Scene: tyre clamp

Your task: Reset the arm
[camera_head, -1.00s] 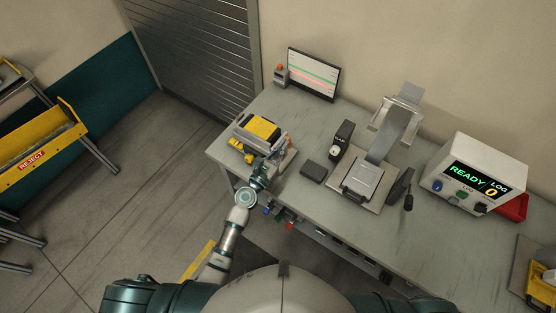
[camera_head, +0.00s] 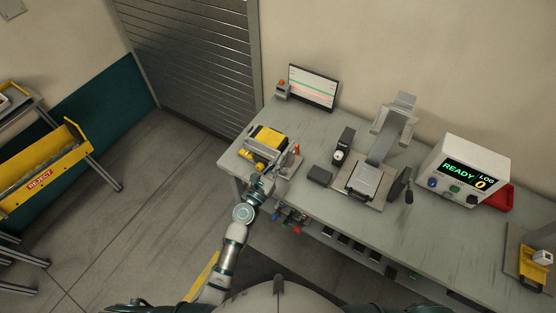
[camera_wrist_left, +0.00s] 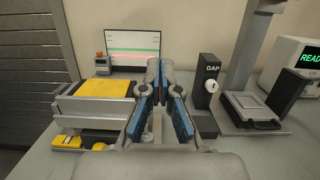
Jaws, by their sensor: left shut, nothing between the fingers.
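My left gripper (camera_head: 268,176) is at the front left edge of the workbench, beside a yellow-topped clamp fixture (camera_head: 267,138). In the left wrist view the blue-padded fingers of the gripper (camera_wrist_left: 154,82) come together at their tips with nothing between them. The fixture's yellow block (camera_wrist_left: 103,89) lies to the left of the fingers there. A black gauge (camera_wrist_left: 207,80) marked GAP stands to the right of them. My right gripper is not visible in either view.
A press-like stand (camera_head: 372,178) and a white box (camera_head: 466,170) reading READY, LOG 0 stand on the bench (camera_head: 420,232). A monitor (camera_head: 312,87) is at the back. A yellow REJECT bin (camera_head: 42,172) is at far left. Open floor lies between.

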